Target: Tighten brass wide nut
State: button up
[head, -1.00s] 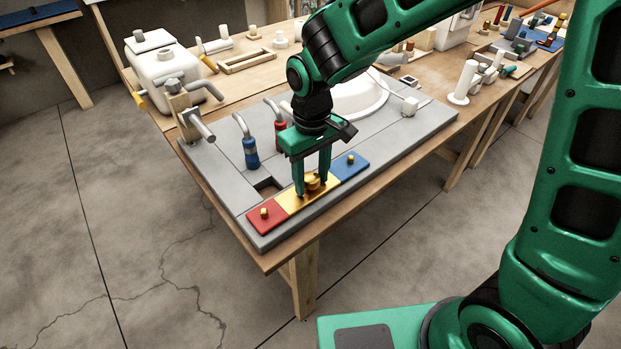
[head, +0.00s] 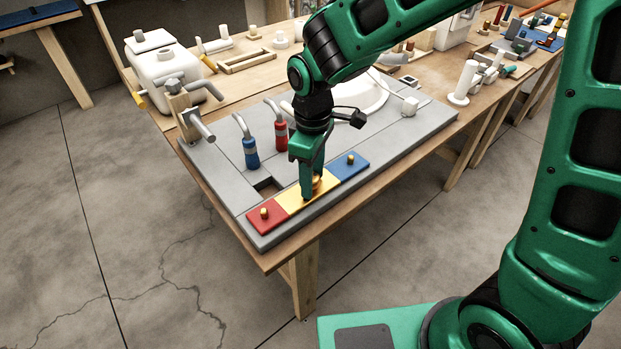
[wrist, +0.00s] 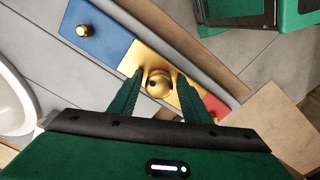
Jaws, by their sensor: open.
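The brass wide nut (wrist: 158,83) is on the gold middle section of a red, gold and blue strip. In the head view the nut (head: 317,183) is mostly hidden behind my gripper (head: 309,194). In the wrist view my gripper (wrist: 160,90) is open, with one finger on each side of the nut. A small gap seems to show between each finger and the nut. The fingers point down at the strip. I cannot tell whether either finger touches the nut.
A small brass knob sits on the red section (head: 266,226) and another on the blue section (head: 348,170). Blue (head: 251,152) and red (head: 281,135) handled pipes stand behind the strip. A white round basin (head: 372,98) lies behind my gripper. The grey board (head: 215,174) has a square hole.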

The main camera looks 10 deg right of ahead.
jog(key=n, duration=0.6)
jog(key=shift+w, duration=0.1)
dwell(0.3)
jog(key=n, duration=0.6)
jog(key=shift+w, duration=0.1)
jog(key=shift+r, duration=0.1)
dwell(0.4)
